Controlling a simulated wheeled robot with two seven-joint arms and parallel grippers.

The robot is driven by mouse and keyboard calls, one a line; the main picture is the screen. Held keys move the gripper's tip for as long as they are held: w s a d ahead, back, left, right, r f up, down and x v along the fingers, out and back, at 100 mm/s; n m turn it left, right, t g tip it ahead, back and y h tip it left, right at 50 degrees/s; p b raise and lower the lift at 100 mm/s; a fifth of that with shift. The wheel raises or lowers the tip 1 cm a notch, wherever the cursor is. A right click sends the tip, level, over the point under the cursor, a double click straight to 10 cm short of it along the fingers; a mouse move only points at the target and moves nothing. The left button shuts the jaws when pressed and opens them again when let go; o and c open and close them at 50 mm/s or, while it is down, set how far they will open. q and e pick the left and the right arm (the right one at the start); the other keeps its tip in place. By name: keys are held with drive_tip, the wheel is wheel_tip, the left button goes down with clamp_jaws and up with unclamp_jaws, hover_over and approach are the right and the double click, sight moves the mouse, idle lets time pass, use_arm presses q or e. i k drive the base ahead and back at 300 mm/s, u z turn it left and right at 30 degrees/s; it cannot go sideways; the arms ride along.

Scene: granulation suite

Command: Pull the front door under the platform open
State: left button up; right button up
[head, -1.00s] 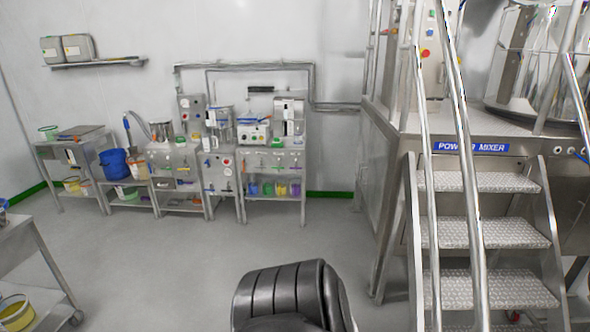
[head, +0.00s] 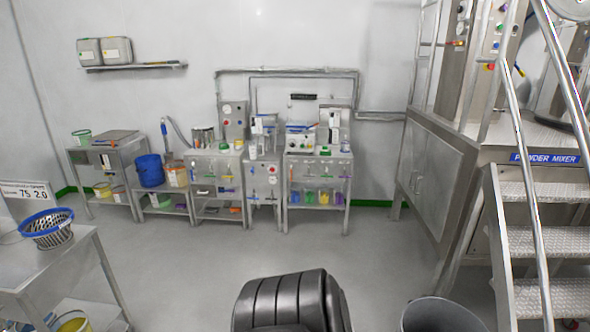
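The steel platform (head: 525,142) with the blue powder mixer sign stands at the right. Under it, its left-facing side carries grey door panels (head: 437,172), seen at a steep angle. They look closed and flush with the frame. Which panel is the front door I cannot tell for sure. Neither of my grippers is in view, and nothing of mine touches the panels.
Steel stairs with rails (head: 545,240) stand at the right. A grey round bin (head: 440,315) is at the bottom right. A steel table (head: 62,262) with a blue-rimmed basket (head: 47,229) is at the left. Equipment benches (head: 318,178) line the back wall. The middle floor is clear.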

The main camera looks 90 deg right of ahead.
sight(441, 163)
drive_tip(key=z, duration=2)
drive_tip(key=i, duration=2.3)
drive_tip(key=z, duration=2.7)
drive_tip(key=i, duration=0.85)
drive_tip(key=u, duration=0.2)
